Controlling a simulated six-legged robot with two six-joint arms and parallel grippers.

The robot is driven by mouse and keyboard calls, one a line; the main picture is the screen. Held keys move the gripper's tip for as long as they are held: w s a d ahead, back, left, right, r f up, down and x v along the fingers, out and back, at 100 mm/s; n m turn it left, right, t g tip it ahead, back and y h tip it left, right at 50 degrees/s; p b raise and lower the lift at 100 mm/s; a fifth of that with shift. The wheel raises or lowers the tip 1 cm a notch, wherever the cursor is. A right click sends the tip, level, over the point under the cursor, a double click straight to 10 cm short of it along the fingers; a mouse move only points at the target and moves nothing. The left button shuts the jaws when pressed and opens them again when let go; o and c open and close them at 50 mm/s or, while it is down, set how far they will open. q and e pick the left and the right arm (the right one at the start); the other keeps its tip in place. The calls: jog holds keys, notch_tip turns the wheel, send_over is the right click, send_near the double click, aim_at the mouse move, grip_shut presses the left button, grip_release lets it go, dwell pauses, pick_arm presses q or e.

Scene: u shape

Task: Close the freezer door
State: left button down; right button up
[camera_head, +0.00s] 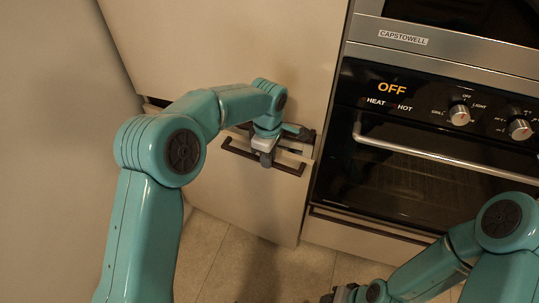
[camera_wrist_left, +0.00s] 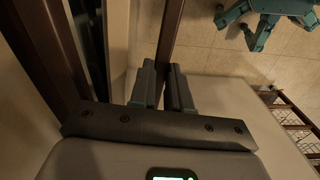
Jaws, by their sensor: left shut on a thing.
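The freezer door (camera_head: 257,205) is the pale lower panel below the large pale upper door, left of the oven. A dark gap shows along its top edge at the left, so it looks slightly ajar. Its dark bar handle (camera_head: 236,151) runs across near the top. My left gripper (camera_head: 265,155) is at the middle of this handle. In the left wrist view, the left gripper's fingers (camera_wrist_left: 162,85) are shut on the dark handle bar (camera_wrist_left: 171,35). My right gripper (camera_head: 343,293) shows only partly at the bottom edge, away from the door; its jaws are unclear.
The oven (camera_head: 420,160) with a long light handle and knobs stands right of the freezer. The upper fridge door (camera_head: 220,40) is above. A plain wall (camera_head: 55,120) is at the left. Tiled floor (camera_head: 255,270) lies clear below the door.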

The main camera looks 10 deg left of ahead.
pick_arm(q)
jog(key=shift+a+r, duration=0.15)
jog(key=c, duration=1.1)
grip_release()
jog(key=shift+r, duration=0.2)
notch_tip(320, 180, up, 16)
jog(key=shift+f+p, duration=0.1)
jog(key=shift+p, duration=0.95)
